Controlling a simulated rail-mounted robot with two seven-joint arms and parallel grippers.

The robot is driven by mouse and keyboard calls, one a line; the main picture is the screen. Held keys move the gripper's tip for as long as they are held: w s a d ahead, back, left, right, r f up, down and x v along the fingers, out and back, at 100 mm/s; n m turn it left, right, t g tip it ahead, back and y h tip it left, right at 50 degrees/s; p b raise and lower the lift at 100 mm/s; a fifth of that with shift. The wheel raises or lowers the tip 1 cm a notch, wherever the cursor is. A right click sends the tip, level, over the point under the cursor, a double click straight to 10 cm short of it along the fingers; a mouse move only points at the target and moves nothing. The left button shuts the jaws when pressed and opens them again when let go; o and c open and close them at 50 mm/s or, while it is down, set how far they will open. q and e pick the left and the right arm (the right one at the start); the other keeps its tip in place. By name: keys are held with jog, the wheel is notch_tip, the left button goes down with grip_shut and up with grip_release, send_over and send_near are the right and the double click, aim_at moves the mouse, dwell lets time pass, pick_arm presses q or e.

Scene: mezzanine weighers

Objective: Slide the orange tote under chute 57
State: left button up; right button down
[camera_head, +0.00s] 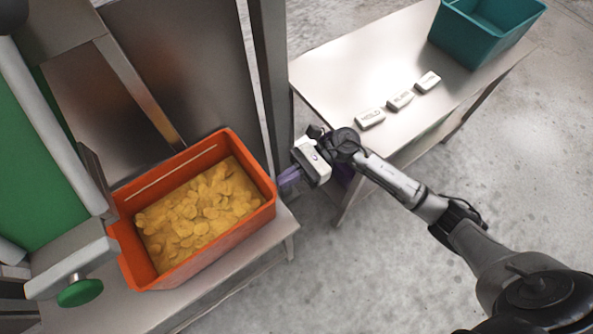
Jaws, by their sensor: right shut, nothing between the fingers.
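The orange tote (200,263) sits at the lower left on a metal bench (262,252), filled with yellow, chip-like pieces (200,210). A metal post and panels stand directly behind it. My right gripper (284,181) is shut and empty, with its purple fingers at the right wall of the tote. I cannot tell whether they touch it. My left gripper is not in view. No chute number is readable.
A metal table (335,75) at the upper right holds a teal tote (485,30) and several small labelled blocks (400,100), one reading HOLD. A green knob (80,292) juts out at the lower left. Bare concrete floor lies between the bench and table.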

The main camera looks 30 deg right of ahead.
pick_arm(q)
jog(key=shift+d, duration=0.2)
pick_arm(e)
jog(key=shift+a, duration=0.2)
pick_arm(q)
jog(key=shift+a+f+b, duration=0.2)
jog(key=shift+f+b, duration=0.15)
pick_arm(e)
jog(key=a, duration=1.4)
jog(key=shift+s+a, duration=0.25)
jog(key=shift+s, duration=0.15)
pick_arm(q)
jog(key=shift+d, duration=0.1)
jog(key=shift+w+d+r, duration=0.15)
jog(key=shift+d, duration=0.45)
pick_arm(e)
jog(key=d, duration=1.4)
jog(key=shift+w, duration=0.4)
